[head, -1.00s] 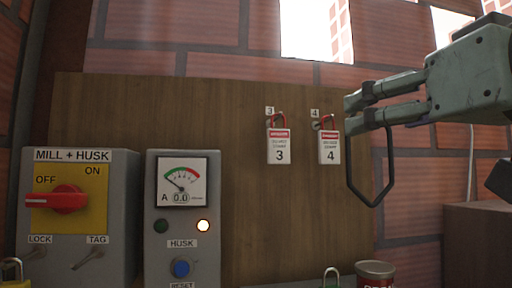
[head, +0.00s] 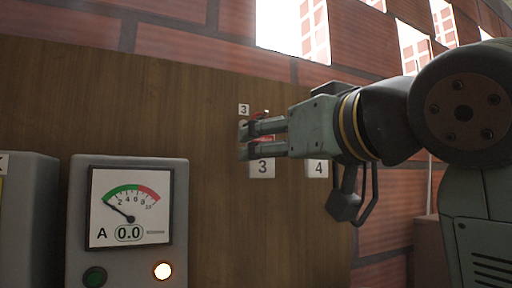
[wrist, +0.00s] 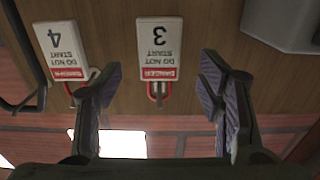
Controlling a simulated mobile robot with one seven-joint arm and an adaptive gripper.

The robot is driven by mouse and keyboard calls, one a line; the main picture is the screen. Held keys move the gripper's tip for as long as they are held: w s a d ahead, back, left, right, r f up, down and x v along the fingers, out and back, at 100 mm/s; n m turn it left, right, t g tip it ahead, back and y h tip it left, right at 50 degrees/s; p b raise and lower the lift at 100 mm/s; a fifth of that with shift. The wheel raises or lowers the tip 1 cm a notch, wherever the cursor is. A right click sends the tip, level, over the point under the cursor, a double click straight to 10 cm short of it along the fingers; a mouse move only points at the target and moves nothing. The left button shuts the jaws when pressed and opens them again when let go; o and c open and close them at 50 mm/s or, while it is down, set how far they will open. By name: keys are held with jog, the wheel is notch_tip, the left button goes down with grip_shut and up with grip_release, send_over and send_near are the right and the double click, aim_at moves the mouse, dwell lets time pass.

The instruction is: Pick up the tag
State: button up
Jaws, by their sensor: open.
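Tag 3 (head: 262,170), a white tag with a red danger band and a red shackle, hangs on the wooden board; my fingers cover its upper part in the head view. Tag 4 (head: 317,169), a similar tag, hangs to its right, partly hidden by my gripper. My gripper (head: 243,141) is open and empty in front of the board. The wrist view shows both tags upside down. There tag 3 (wrist: 160,48) lies between the spread fingers of my gripper (wrist: 160,82), and tag 4 (wrist: 62,50) is beyond the left finger.
The wooden board (head: 200,90) is fixed before a brick wall. A grey meter box (head: 128,220) with a lit lamp stands left of the tags, and the grey edge of another box (head: 30,220) is at the far left. Bare board lies between meter box and tags.

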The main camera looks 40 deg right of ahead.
jog(key=p+x, duration=0.2)
jog(key=x, duration=0.3)
jog(key=shift+w+r+p, duration=0.1)
jog(key=shift+w+p, duration=0.05)
jog(key=shift+p, duration=0.15)
jog(key=c, duration=1.1)
